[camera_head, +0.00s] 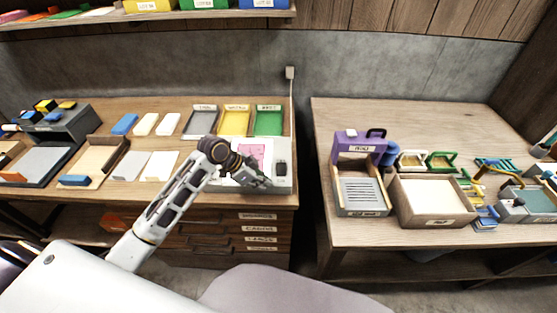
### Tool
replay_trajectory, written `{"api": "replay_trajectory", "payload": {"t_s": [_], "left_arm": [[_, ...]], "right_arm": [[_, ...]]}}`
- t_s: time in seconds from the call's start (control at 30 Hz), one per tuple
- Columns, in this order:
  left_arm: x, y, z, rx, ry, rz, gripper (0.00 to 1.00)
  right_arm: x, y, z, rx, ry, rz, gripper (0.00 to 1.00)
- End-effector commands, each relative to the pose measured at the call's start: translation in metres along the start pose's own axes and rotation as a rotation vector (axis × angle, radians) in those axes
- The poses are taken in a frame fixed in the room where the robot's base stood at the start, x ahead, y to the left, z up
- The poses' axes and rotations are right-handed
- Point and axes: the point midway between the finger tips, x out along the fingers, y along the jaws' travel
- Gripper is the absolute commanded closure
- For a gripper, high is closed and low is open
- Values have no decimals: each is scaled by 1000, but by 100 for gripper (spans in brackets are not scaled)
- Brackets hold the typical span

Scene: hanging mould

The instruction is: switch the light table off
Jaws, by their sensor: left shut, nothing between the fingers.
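The light table (226,183) is a low, pale box at the right front corner of the left workbench. A pink patterned sheet (256,150) lies on its pale top, partly hidden by my arm. A small dark switch (281,169) sits at the right end of its top. My left gripper (266,182) is shut and empty, low over the front right of the light table, just left of the switch. I cannot tell whether it touches the surface. The switch's position is too small to read. My right gripper is out of view.
Grey, yellow (234,121) and green trays stand behind the light table. A white cord runs up from the bench to a wall socket (290,72). A gap separates this bench from the right bench (420,238), which holds a purple-backed box (362,150) and a wooden tray.

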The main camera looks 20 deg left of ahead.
Motion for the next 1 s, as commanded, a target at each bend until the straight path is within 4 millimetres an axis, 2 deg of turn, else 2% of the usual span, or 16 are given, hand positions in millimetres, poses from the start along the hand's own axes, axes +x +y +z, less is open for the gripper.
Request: {"api": "replay_trajectory", "payload": {"t_s": [0.4, 0.6, 0.73, 1.0], "left_arm": [[-69, -58, -50, 218, 136, 43, 100], [-98, -74, -68, 288, 192, 49, 100], [-106, -78, -72, 306, 207, 51, 100], [-106, -78, -73, 308, 209, 52, 100]], "right_arm": [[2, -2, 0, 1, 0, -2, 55], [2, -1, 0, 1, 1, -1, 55], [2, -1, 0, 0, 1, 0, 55], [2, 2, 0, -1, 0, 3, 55]]}}
